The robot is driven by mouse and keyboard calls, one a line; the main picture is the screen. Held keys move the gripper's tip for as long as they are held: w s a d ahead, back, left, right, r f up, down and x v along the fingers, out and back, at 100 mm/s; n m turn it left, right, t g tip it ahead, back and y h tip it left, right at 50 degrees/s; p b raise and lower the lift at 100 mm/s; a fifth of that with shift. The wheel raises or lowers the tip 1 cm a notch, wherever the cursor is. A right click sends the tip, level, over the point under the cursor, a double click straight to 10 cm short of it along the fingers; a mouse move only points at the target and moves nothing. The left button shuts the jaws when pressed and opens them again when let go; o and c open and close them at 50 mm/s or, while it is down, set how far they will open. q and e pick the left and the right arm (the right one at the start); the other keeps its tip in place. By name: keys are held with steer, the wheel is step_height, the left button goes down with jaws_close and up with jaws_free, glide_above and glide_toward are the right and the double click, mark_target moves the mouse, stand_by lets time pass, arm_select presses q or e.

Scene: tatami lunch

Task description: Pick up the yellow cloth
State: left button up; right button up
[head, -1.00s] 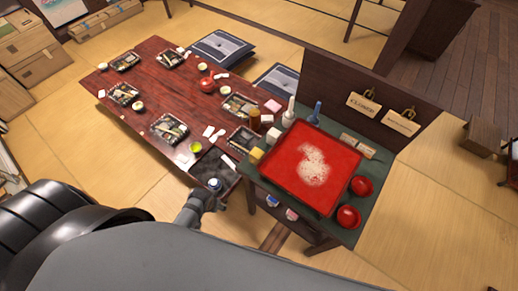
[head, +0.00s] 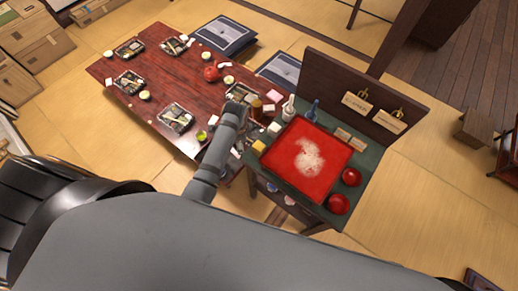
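A small yellow block-like thing (head: 259,147), which looks like the folded yellow cloth, lies at the left edge of the green side table (head: 366,163), beside the red tray. My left arm (head: 207,172) reaches up over the right end of the low dark red table, left of the yellow cloth. Its far end is near the brown bottle, apart from the cloth in the picture. The fingers are hidden or too small to make out. My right gripper is not in view.
The red tray (head: 275,164) with white powder fills most of the side table. A white bottle (head: 288,109), a blue bottle (head: 313,110) and a brown bottle (head: 256,108) stand near the cloth. Two red bowls (head: 339,204) are at the right. The low table (head: 160,60) holds several lunch boxes.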

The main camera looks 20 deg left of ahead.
mark_target(259, 146)
arm_select(q)
steer(key=w+d+m, duration=0.2)
steer(key=w+d+f+m, duration=0.1)
steer(key=m, duration=0.1)
steer(key=w+d+m+g, duration=0.1)
steer(key=w+d+m, duration=0.1)
steer(key=m, duration=0.1)
steer(key=shift+w+d+f, duration=0.3)
steer(key=shift+w+d+f+m, duration=0.1)
steer(key=shift+w+d+m, duration=0.1)
steer(key=shift+d+m, duration=0.25)
steer(key=shift+s+a+f, duration=0.1)
steer(key=shift+a+f, duration=0.05)
step_height(259, 146, down, 5)
steer(key=b, duration=0.5)
steer(key=f+b, duration=0.1)
steer(key=b, duration=0.1)
steer(key=f+b, duration=0.4)
steer(key=shift+s+a+f+b, duration=0.1)
steer(key=shift+a+f+b, duration=0.15)
steer(key=shift+a+b, duration=0.05)
steer(key=shift+r, duration=0.2)
steer(key=shift+c, duration=0.3)
steer(key=c, duration=1.2)
